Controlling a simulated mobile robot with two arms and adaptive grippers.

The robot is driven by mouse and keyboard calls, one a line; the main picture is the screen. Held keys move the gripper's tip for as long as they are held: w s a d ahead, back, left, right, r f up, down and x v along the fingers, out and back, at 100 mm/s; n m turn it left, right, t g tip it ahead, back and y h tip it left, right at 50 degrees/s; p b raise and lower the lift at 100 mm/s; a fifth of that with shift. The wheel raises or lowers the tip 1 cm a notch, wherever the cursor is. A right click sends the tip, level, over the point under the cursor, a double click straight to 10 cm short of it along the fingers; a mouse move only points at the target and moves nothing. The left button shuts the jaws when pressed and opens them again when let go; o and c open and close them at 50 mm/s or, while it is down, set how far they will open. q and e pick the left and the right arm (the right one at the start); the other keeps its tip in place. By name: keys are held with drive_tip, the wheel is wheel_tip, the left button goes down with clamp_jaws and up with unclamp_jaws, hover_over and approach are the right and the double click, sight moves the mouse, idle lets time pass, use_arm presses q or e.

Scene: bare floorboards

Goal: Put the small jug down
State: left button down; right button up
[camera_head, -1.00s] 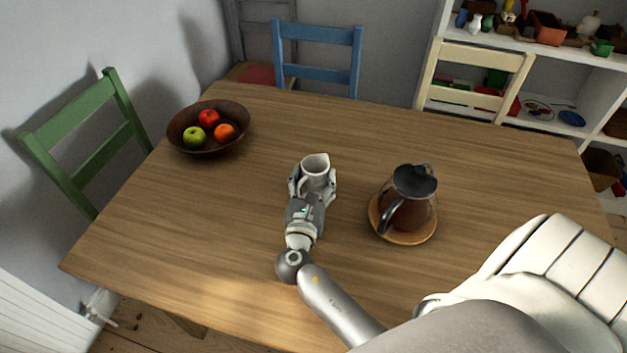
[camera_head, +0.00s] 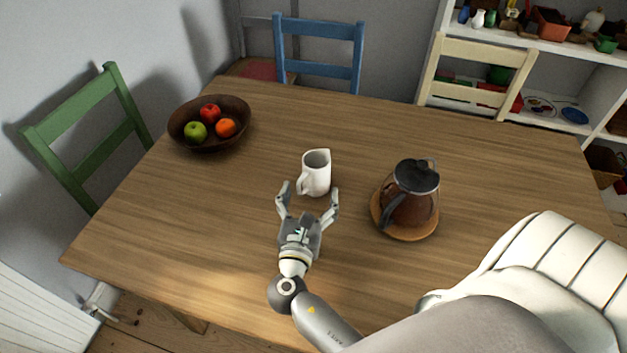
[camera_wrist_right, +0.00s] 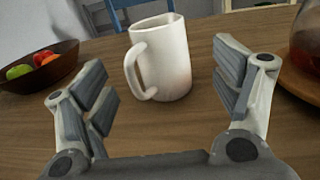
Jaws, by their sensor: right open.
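The small white jug (camera_head: 316,174) stands upright on the wooden table (camera_head: 250,210), its handle toward the left. In the right wrist view the jug (camera_wrist_right: 165,60) is just beyond the fingertips, with its handle at its left side. My right gripper (camera_head: 308,196) is open and empty on the near side of the jug, and its fingers (camera_wrist_right: 160,85) are spread apart without touching it. My left gripper is out of view.
A glass coffee pot (camera_head: 410,195) with a dark lid stands on a round wooden coaster (camera_head: 405,233) to the right. A brown bowl (camera_head: 210,143) with several fruits is at the left. Chairs stand around the table.

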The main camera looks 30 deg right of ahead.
drive_tip(key=v, duration=0.5)
drive_tip(key=shift+s+a, duration=0.1)
drive_tip(key=shift+s, duration=0.1)
idle(0.3)
